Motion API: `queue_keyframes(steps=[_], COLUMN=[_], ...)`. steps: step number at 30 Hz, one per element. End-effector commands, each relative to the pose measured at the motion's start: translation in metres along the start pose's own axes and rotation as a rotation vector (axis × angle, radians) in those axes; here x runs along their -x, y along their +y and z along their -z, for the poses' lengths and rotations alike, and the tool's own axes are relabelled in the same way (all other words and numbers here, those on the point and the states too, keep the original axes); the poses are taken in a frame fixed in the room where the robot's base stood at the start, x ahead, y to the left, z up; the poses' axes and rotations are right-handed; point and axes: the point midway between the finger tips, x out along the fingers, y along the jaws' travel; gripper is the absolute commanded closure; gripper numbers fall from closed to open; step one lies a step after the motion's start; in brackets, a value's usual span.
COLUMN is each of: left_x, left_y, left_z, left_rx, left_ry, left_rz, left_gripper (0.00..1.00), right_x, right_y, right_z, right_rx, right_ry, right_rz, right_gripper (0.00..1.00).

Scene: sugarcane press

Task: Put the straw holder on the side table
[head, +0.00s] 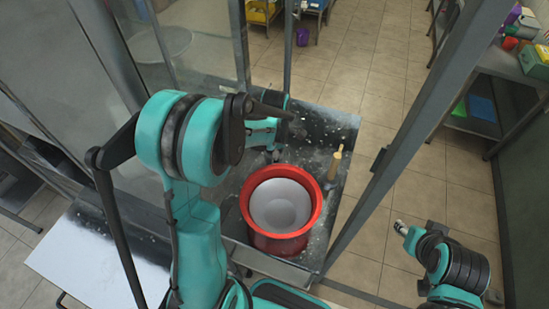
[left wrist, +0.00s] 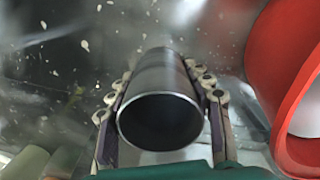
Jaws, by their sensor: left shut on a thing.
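The straw holder (left wrist: 160,75) is a dark, shiny metal cylinder with an open round mouth. In the left wrist view it sits between the two fingers of my left gripper (left wrist: 162,88), which is shut on it. In the head view my left gripper (head: 276,152) is over the dark, splattered metal counter (head: 325,125), behind the red bucket. The holder cannot be made out there. A white table top (head: 85,250) at lower left may be the side table. My right gripper (head: 401,228) is at lower right, away from the counter; its fingers are too small to read.
A red bucket (head: 248,222) with a grey bowl-like inside stands close to my left gripper; its rim (left wrist: 275,85) is at right in the left wrist view. Metal frame posts (head: 405,150) flank the counter. Tiled floor lies beyond.

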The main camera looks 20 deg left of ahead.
Motion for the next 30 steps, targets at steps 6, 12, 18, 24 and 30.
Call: queue_keyframes(steps=[6, 12, 18, 24, 30], left_x=[-0.002, -0.002, 0.010, 0.053, 0.095], left_y=[0.000, 0.000, 0.000, 0.000, 0.000], left_z=[0.000, 0.000, 0.000, 0.000, 0.000], left_rx=[0.000, 0.000, 0.000, 0.000, 0.000], left_ry=[0.000, 0.000, 0.000, 0.000, 0.000], left_rz=[0.000, 0.000, 0.000, 0.000, 0.000], left_gripper=[0.29, 0.29, 0.29, 0.29, 0.29], right_x=[-0.002, -0.002, 0.003, 0.012, 0.019], right_y=[0.000, 0.000, 0.000, 0.000, 0.000], right_z=[-0.001, -0.001, 0.002, 0.008, 0.013], right_rx=[0.000, 0.000, 0.000, 0.000, 0.000], right_ry=[0.000, 0.000, 0.000, 0.000, 0.000], right_rz=[0.000, 0.000, 0.000, 0.000, 0.000], right_gripper=[0.60, 0.60, 0.60, 0.60, 0.60])
